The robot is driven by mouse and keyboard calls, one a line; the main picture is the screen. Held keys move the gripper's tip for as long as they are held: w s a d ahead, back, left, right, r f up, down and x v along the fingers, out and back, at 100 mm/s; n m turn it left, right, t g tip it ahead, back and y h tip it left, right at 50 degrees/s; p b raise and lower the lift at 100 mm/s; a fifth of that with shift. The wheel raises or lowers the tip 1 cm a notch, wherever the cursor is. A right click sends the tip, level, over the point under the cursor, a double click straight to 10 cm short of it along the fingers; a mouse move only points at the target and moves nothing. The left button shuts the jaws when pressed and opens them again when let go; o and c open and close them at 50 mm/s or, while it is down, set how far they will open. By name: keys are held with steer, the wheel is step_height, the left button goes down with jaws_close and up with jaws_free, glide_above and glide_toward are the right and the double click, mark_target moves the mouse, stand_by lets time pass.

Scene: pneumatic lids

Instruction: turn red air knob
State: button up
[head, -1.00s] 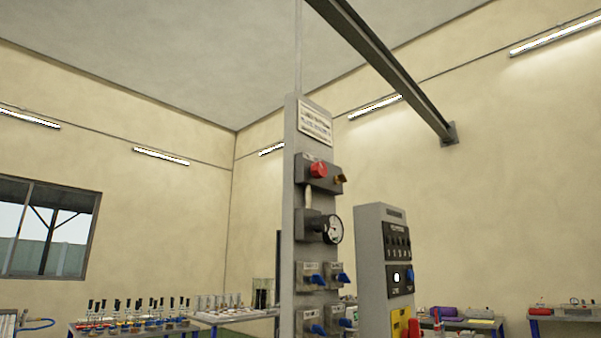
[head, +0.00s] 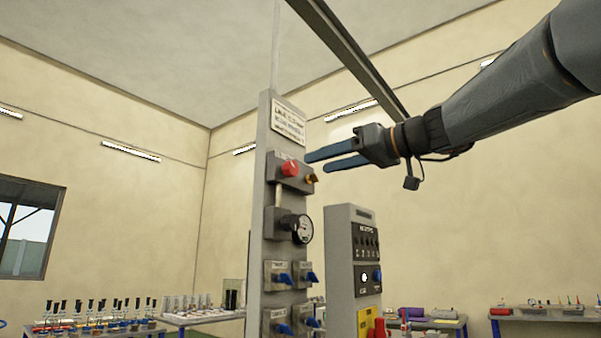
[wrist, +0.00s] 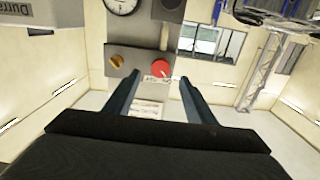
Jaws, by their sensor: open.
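The red air knob (head: 290,169) sits on a grey block (head: 283,184) near the top of the grey panel column (head: 264,215). A small amber-brown knob (head: 312,178) is on the same block, to its right. My gripper (head: 315,162) reaches in from the right with its two blue fingers apart, just right of the red knob. My gripper (wrist: 156,82) holds nothing. I see no contact with the knob.
Below the knob are a round gauge (head: 299,228) and several blue-handled valves (head: 280,278). A grey control box (head: 352,255) stands right of the column. A label plate (head: 288,122) is above the knob.

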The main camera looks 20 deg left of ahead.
mark_target(294, 168)
steer(key=p+x, duration=0.3)
steer(key=x, duration=0.4)
steer(key=shift+a+r, duration=0.2)
steer(key=shift+a, duration=0.2)
steer(key=c, duration=1)
steer(key=shift+c, duration=0.2)
